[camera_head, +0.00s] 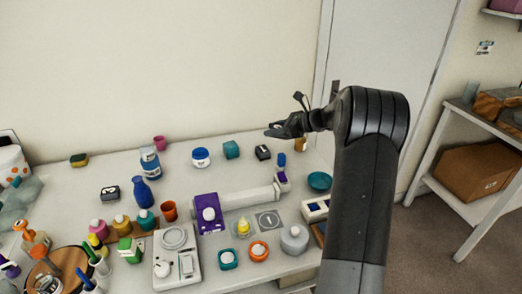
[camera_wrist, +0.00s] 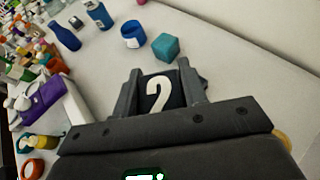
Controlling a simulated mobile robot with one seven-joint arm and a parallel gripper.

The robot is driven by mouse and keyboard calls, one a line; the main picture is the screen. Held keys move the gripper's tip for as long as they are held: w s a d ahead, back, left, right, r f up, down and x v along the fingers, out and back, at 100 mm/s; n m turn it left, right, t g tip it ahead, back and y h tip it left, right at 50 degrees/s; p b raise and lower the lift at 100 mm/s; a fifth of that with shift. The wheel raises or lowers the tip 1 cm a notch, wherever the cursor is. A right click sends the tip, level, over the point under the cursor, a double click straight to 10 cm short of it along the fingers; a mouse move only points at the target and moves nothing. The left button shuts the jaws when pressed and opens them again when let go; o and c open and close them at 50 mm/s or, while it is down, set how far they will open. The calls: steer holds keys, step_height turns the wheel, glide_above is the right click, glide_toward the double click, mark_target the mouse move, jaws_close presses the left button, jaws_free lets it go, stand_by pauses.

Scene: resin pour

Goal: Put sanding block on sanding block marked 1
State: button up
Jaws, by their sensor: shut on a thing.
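My gripper (camera_head: 271,131) is over the back right of the white table. In the wrist view, my gripper (camera_wrist: 161,90) is shut on a dark sanding block (camera_wrist: 174,97) with a large white 2 on it. Another dark block (camera_head: 109,193) with a white mark lies at the left of the table. I cannot read either mark, so I cannot tell which is marked 1.
A teal cube (camera_head: 231,149) and a blue-and-white jar (camera_head: 201,158) stand left of the block below my gripper. An orange-yellow cylinder (camera_head: 300,144) stands to its right. A blue bottle (camera_head: 143,191) and a purple box (camera_head: 207,214) are further left.

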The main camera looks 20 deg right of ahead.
steer(key=d+m+t+h, duration=0.1)
steer(key=d+m+t, duration=0.1)
steer(key=d, duration=0.3)
glide_above(258, 147)
step_height(258, 147, down, 6)
steer(key=shift+s+d, duration=0.1)
steer(key=shift+s, duration=0.05)
steer(key=shift+f, duration=2.05)
steer(key=shift+f, duration=0.2)
steer(key=o, duration=1)
steer(key=shift+r, duration=0.1)
